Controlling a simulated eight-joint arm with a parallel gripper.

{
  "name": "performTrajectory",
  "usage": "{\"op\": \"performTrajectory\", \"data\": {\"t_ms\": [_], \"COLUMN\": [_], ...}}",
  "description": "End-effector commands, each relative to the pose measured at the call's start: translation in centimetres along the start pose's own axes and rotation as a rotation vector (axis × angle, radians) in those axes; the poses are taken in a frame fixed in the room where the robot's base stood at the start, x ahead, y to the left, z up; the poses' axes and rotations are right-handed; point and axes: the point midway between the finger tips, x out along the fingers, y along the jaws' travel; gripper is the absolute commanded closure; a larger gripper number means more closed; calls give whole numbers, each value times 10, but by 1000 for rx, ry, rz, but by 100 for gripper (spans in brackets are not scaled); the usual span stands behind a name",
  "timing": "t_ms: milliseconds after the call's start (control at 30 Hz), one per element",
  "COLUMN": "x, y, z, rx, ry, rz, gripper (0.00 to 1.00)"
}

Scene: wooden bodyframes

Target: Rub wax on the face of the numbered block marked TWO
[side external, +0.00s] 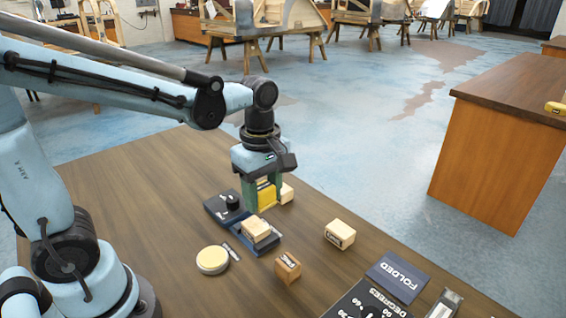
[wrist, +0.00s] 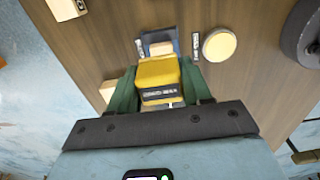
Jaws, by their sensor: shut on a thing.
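My gripper (side external: 263,197) is shut on a yellow wax block (side external: 266,194), held upright between its green fingers above the table. In the wrist view the wax block (wrist: 160,78) fills the space between the fingers, with a dark label on its side. A pale wooden block (side external: 256,229) sits on a dark blue base just in front of the gripper. Other wooden blocks stand at the front (side external: 287,267), to the right (side external: 340,234) and just behind the gripper (side external: 286,193). Their markings are too small to read, so I cannot tell which is TWO.
A dark blue piece with a black knob (side external: 230,205) is left of the gripper. A round cream disc (side external: 212,260) lies at front left. A FOLDED card (side external: 398,277) and a dark DEGREES board (side external: 366,302) lie at front right. The table's right rear side is clear.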

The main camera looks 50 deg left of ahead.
Motion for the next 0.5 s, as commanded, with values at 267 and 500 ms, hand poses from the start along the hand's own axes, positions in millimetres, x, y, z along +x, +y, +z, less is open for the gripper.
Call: {"op": "performTrajectory", "data": {"t_ms": [267, 500], "x": [12, 33], "y": [0, 0], "z": [0, 0], "rx": [0, 0], "ry": [0, 0], "rz": [0, 0], "gripper": [80, 80]}}
